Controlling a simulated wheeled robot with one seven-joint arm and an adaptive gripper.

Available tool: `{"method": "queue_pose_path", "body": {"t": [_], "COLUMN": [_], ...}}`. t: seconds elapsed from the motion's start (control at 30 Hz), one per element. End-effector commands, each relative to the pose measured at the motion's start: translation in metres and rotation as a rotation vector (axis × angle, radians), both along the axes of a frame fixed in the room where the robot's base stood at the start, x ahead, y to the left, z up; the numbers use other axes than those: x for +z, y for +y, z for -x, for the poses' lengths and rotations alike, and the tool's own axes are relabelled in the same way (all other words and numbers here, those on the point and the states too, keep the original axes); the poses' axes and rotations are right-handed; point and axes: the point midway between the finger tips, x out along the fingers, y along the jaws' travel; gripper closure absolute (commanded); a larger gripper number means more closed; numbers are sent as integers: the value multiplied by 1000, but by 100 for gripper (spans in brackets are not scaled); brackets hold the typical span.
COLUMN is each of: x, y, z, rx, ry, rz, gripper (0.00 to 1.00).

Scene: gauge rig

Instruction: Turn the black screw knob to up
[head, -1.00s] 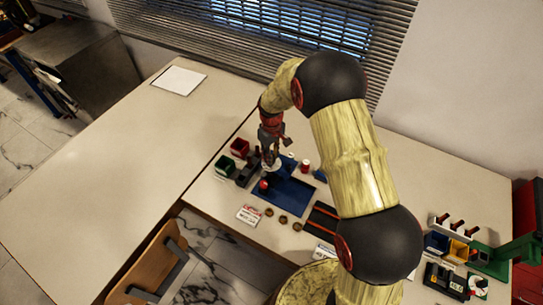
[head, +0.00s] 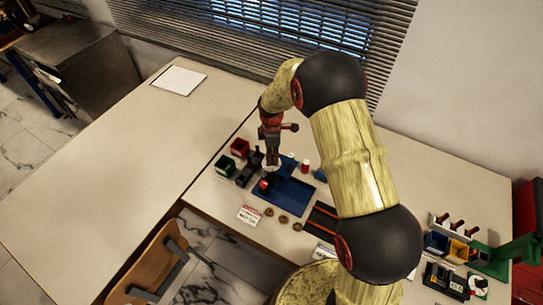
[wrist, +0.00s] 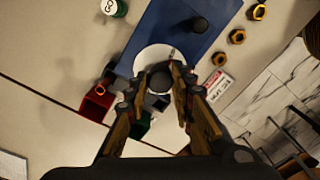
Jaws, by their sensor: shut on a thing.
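The black screw knob (wrist: 159,79) shows in the wrist view as a dark round end between my fingertips. A white round dial (wrist: 147,58) lies behind it, with a small dark mark near its right edge. My gripper (wrist: 159,84) is shut on the knob, one finger on each side. In the head view my gripper (head: 272,162) points down over the white dial (head: 271,169) at the blue plate (head: 290,190). My fingers hide part of the knob, and I cannot tell which way it points.
A dark upright cylinder (wrist: 199,25) stands on the blue plate near the dial. A red bin (head: 239,147) and a green bin (head: 225,164) stand left of my gripper. Several brass nuts (head: 283,218) and a sign (head: 249,215) lie in front. The left table is mostly clear.

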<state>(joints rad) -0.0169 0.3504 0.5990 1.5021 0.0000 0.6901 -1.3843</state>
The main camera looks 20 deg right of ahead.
Motion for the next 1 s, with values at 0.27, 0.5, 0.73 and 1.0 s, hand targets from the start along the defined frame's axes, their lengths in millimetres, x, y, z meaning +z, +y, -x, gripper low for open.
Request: {"method": "queue_pose_path", "body": {"t": [0.27,0.5,0.73,1.0], "x": [1,1,1,1], "y": [0,0,0,0], "z": [-1,-1,-1,-1], "rx": [134,180,186,186], "ry": [-2,-2,-2,-2], "rz": [0,0,0,0], "gripper": [100,100,100,72]}}
